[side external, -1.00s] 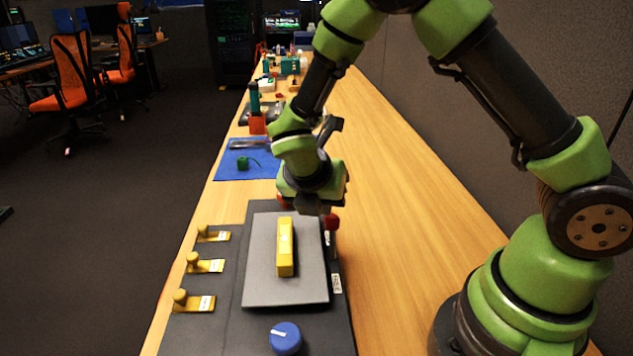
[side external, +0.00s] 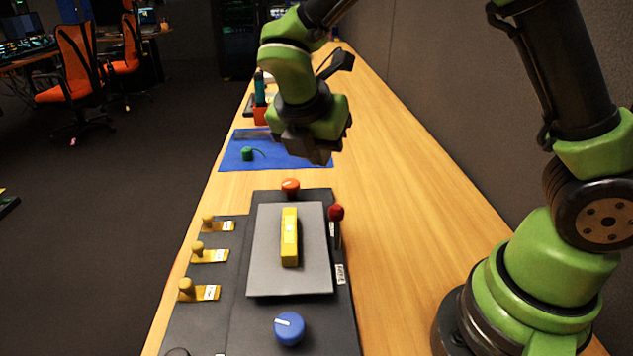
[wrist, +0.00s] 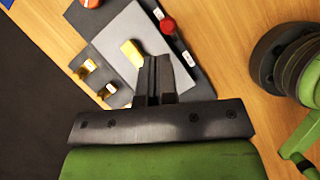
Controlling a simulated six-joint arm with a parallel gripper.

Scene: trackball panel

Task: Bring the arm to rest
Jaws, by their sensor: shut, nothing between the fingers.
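My gripper (side external: 322,157) hangs in the air above the far end of the dark control panel (side external: 240,310), clear of everything on it. In the wrist view my gripper (wrist: 155,62) has its two fingers together with nothing between them. The panel carries a grey plate (side external: 265,278) with a yellow bar (side external: 289,240) on it. An orange knob (side external: 290,186), a red-topped lever (side external: 336,212) and a blue dial (side external: 289,328) sit around the plate. Several yellow switches (side external: 207,255) line the left side.
A blue mat (side external: 235,160) with a small green object (side external: 247,154) lies beyond the panel. An orange holder (side external: 261,115) stands farther back. The wooden table (side external: 400,220) is bare to the right of the panel. A grey partition wall (side external: 450,90) runs along the right.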

